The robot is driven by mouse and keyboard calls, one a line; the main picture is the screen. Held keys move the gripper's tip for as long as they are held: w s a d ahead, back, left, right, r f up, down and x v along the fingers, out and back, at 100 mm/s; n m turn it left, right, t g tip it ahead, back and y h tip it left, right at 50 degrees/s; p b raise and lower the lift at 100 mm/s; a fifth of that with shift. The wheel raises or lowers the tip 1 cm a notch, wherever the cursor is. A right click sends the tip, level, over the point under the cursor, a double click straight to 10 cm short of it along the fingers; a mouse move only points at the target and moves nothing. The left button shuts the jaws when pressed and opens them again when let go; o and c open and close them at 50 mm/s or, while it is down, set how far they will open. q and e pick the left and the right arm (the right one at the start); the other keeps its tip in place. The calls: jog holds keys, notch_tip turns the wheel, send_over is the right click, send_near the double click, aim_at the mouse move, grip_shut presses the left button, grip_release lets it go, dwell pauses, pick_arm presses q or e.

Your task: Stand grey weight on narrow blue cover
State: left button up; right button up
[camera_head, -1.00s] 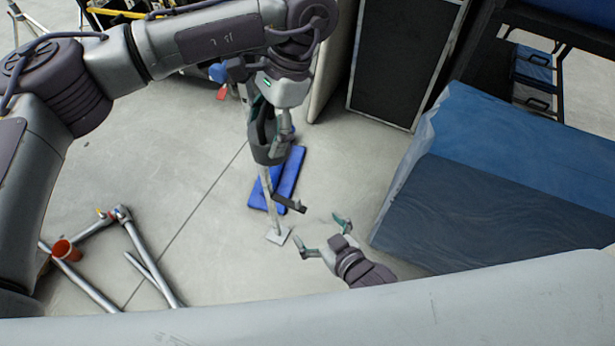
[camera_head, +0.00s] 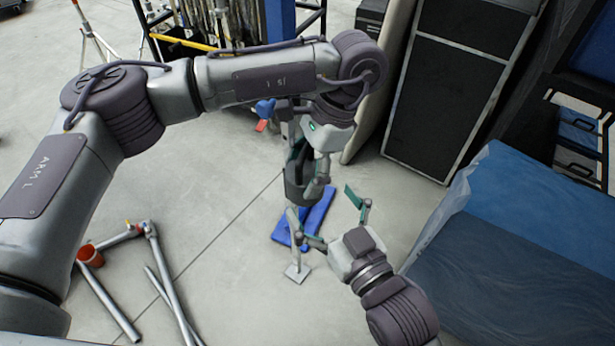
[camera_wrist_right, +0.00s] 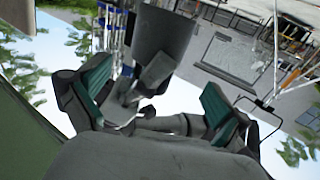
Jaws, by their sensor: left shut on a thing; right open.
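The dark grey weight (camera_head: 298,188) hangs in my left gripper (camera_head: 308,158), which is shut on its upper part. It is above the floor, roughly upright, in front of the blue pieces in the picture. The narrow blue cover (camera_head: 319,214) lies flat on the floor below it; a second blue piece overlaps it, and the weight hides part of both. My right gripper (camera_head: 336,218) is open and empty, beside and lower than the weight. In the right wrist view the grey weight (camera_wrist_right: 165,35) shows beyond the open fingers of my right gripper (camera_wrist_right: 155,95).
A pale square plate (camera_head: 298,273) with an upright post stands on the floor just in front of the blue pieces. A blue-covered box (camera_head: 520,250) and a black case (camera_head: 455,85) bound the right.

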aim_at(302, 171)
pick_arm(q)
jog(key=shift+r, duration=0.15)
pick_arm(e)
jog(key=x, duration=0.7)
pick_arm(q)
jog(key=shift+d, duration=0.1)
pick_arm(e)
jog(key=shift+a, duration=0.1)
jog(key=c, duration=1.7)
pick_arm(q)
jog(key=o, duration=1.4)
jog(key=shift+c, duration=0.2)
pick_arm(e)
jog(key=shift+s+r, duration=0.1)
jog(key=shift+r, duration=0.2)
jog(key=shift+c, duration=1)
pick_arm(q)
jog(key=o, duration=0.5)
jog(key=shift+o, duration=0.2)
